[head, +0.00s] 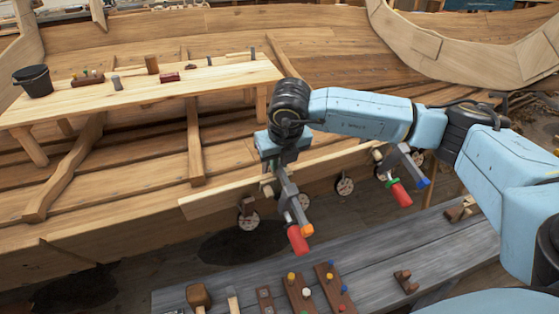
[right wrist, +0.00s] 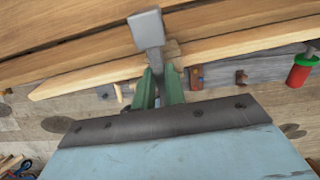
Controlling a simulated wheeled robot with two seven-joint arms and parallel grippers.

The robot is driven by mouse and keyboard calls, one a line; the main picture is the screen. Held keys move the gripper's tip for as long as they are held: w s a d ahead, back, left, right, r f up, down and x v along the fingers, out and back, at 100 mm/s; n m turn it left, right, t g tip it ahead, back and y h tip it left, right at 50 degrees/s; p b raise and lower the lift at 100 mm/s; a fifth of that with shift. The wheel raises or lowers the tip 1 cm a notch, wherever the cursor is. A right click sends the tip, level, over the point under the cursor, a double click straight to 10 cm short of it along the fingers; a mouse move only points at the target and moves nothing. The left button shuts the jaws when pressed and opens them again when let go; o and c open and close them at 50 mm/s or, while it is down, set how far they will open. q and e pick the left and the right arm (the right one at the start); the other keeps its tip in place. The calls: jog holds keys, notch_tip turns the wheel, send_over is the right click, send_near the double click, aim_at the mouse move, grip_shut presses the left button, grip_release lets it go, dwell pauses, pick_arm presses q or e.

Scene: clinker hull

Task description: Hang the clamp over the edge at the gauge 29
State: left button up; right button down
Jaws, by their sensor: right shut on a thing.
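My right gripper (head: 272,183) is shut on a grey clamp (head: 287,195) with a red handle (head: 298,240) and an orange tip. In the right wrist view the grey clamp bar (right wrist: 149,32) rises beyond my green gripper fingers (right wrist: 159,75). The held clamp is at the light plank edge (head: 215,202); I cannot tell whether it touches. My left gripper is out of view.
A second clamp (head: 400,192) with red handle, green ring and blue tip is on the edge at right. A grey bench (head: 220,260) below holds a mallet (head: 199,297) and peg boards (head: 300,291). A wooden table (head: 215,80) with a black bucket (head: 34,80) stands at back left.

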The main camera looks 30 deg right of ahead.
jog(key=shift+s+f, duration=0.1)
jog(key=shift+s, duration=0.1)
dwell(0.3)
jog(key=c, duration=1.4)
grip_release()
jog(key=shift+o, duration=0.2)
jog(key=shift+s+f, duration=0.1)
jog(key=v, duration=1.3)
jog(key=shift+r+b, duration=0.35)
jog(key=shift+b, duration=0.1)
jog(key=shift+a, duration=0.1)
